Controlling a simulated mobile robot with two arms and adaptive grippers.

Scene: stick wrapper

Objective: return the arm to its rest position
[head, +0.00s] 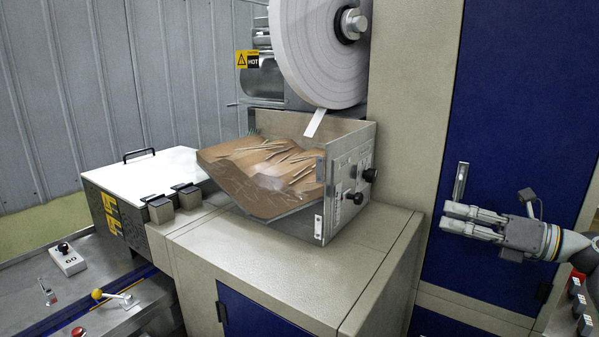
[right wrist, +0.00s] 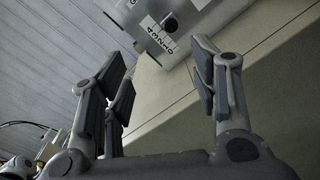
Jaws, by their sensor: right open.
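My right gripper (head: 458,221) comes in from the right edge of the head view, in front of the blue cabinet door and to the right of the machine's beige top. It points left and is empty. In the right wrist view my right gripper (right wrist: 163,95) has its fingers spread wide with nothing between them. A beige surface and the scaled side plate of the machine show beyond the fingers. My left gripper is not in either view.
A metal hopper (head: 342,190) holding many thin sticks stands on the beige machine top (head: 270,255). A white paper roll (head: 318,50) hangs above it. A blue door (head: 500,110) with a handle (head: 461,182) is behind my right gripper. Control levers are at the lower left.

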